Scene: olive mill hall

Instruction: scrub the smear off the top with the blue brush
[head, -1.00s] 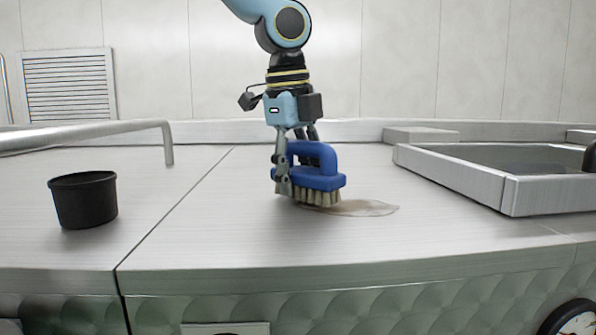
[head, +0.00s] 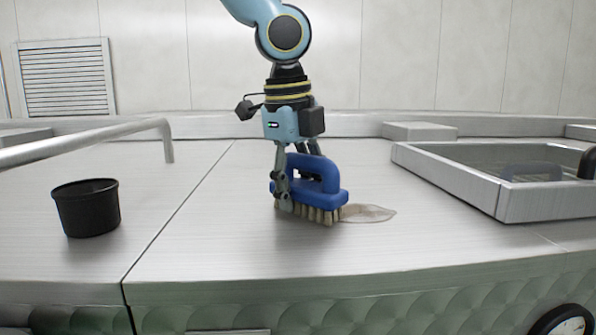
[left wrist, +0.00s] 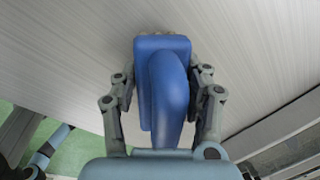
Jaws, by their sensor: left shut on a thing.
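The blue brush (head: 318,180) is in the middle of the head view, pale bristles down on the steel top (head: 240,245). My left gripper (head: 290,192) is shut on its handle from above. The brush also fills the middle of the left wrist view (left wrist: 165,90), with a finger on each side. The smear (head: 368,213) is a thin brownish patch on the top. It shows to the right of the bristles, and its left end is hidden by the brush. My right gripper is in neither view.
A black tub (head: 87,208) stands on the top at the left. A metal rail (head: 100,138) runs above the top at the far left. A raised steel-walled basin (head: 500,198) is at the right. The top in front of the brush is clear.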

